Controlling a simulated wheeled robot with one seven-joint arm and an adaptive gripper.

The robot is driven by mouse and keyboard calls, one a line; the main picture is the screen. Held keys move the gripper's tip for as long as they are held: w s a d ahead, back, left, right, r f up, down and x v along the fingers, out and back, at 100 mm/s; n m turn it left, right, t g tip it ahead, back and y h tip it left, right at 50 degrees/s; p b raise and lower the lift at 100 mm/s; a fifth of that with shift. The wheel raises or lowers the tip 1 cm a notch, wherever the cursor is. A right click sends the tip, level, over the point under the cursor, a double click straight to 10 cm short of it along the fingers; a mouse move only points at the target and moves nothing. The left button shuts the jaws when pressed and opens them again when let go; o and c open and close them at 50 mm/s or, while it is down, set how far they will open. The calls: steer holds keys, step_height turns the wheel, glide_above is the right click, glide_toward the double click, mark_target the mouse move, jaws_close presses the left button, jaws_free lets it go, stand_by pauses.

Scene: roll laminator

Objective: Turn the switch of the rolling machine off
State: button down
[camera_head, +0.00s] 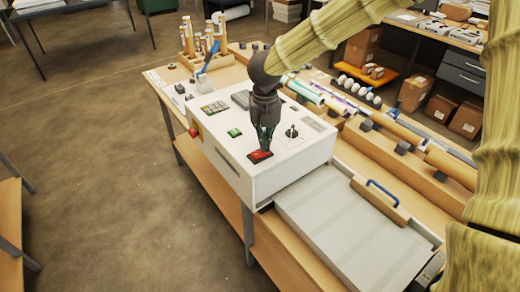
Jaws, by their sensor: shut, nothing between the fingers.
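The rolling machine is a white box (235,172) on a wooden table, with its control panel on top. A red switch (259,156) sits near the panel's front edge. My gripper (266,147) points down with its fingertips shut, right at the red switch. It looks to be touching the switch or just above it; I cannot tell which. The fingers hide part of the switch, so its position does not show. A green button (234,132) lies left of my gripper and a dark knob (292,132) lies to its right.
A red emergency button (193,132) sticks out of the machine's left side. A grey flat bed (350,235) with a blue handle (382,192) extends toward the front right. Rolls (395,128) lie behind the machine. The floor at left is open.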

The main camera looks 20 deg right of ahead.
steer(key=shift+r+p, duration=1.2)
steer(key=shift+r, duration=1.45)
